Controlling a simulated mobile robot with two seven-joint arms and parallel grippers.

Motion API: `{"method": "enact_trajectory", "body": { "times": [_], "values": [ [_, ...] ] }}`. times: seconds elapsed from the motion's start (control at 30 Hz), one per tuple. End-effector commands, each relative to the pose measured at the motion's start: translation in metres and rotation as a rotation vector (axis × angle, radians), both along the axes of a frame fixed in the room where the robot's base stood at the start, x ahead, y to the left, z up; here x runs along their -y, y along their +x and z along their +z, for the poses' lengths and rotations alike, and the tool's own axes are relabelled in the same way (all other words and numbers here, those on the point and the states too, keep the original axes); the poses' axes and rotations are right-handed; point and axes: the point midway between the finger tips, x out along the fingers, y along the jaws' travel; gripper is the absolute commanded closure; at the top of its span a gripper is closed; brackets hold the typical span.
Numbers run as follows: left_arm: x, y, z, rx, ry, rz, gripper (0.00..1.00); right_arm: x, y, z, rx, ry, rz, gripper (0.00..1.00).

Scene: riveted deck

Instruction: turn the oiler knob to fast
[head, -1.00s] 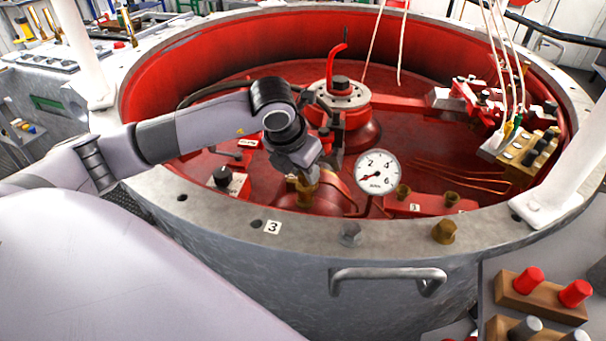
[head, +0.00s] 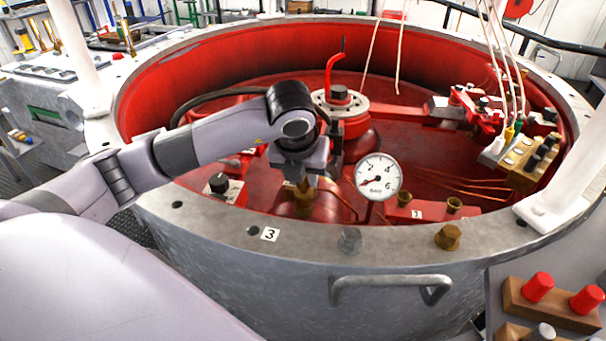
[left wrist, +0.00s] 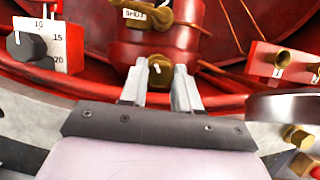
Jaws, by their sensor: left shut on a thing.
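The oiler knob is a small brass knob (left wrist: 160,72) with a white pointer mark, seen between my fingers in the left wrist view. My left gripper (left wrist: 160,76) is shut on it from the near side. In the head view my left gripper (head: 304,182) points down at the brass oiler (head: 303,201), just inside the near rim of the red pit. The fingers and wrist hide most of the knob there. I cannot read any fast or slow marking by the knob. My right gripper is not in view.
A pressure gauge (head: 378,177) stands close to the right of my gripper. A black knob with a numbered scale (head: 219,183) sits to the left. A brass valve by a SHUT label (left wrist: 134,14) lies beyond the oiler. The grey metal rim (head: 330,238) runs in front.

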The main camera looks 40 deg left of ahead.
Motion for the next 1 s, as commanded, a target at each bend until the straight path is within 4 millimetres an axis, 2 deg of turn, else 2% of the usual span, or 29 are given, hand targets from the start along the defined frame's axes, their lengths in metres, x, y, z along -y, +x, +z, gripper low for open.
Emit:
{"method": "enact_trajectory", "body": {
  "times": [0.2,0.23,0.3,0.67,1.0],
  "values": [
    [0.000,0.000,0.000,0.000,0.000,0.000,0.99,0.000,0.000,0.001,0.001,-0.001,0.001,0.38],
    [0.000,0.000,0.000,0.000,0.000,0.000,0.62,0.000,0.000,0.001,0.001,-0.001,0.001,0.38],
    [0.000,0.000,0.000,0.000,0.000,0.000,0.44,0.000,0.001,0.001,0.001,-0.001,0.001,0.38],
    [0.001,-0.002,0.005,0.001,0.000,-0.002,0.44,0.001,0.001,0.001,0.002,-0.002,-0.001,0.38],
    [0.008,-0.020,0.054,0.003,0.000,-0.003,0.44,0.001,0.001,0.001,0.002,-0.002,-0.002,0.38]
  ]
}}
